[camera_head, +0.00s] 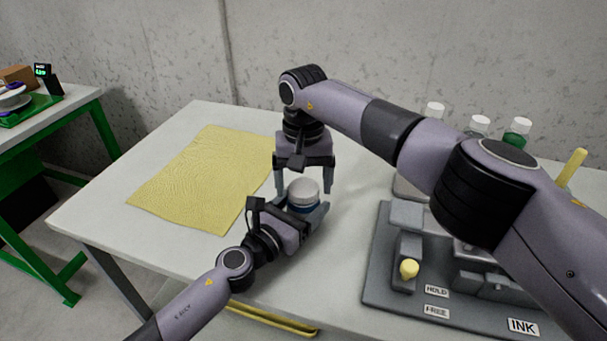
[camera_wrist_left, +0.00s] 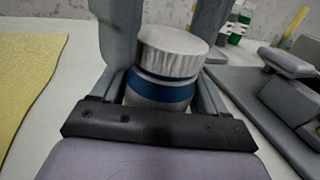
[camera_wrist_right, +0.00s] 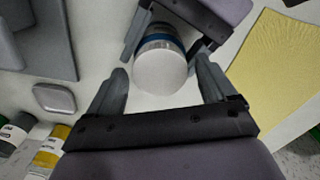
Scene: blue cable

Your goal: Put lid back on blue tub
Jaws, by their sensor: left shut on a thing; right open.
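The blue tub (camera_head: 300,208) stands upright on the white table, a pale jar with a blue band. Its white ridged lid (camera_head: 303,190) sits on top; I cannot tell if it is tightened. The tub (camera_wrist_left: 160,92) and lid (camera_wrist_left: 172,52) also show in the left wrist view. My left gripper (camera_head: 307,208) is shut around the tub's body from the front left. My right gripper (camera_head: 304,188) points down from above, open, with one finger on each side of the lid and visible gaps. The lid (camera_wrist_right: 160,72) shows as a white disc between and beyond its fingers.
A yellow cloth (camera_head: 195,180) lies left of the tub. A grey fixture (camera_head: 380,275) with HOLD, FREE and INK labels stands at right. A small grey lidded thing (camera_wrist_right: 54,98) lies near it. Several white-capped bottles (camera_head: 478,125) stand at back right, partly behind my right arm.

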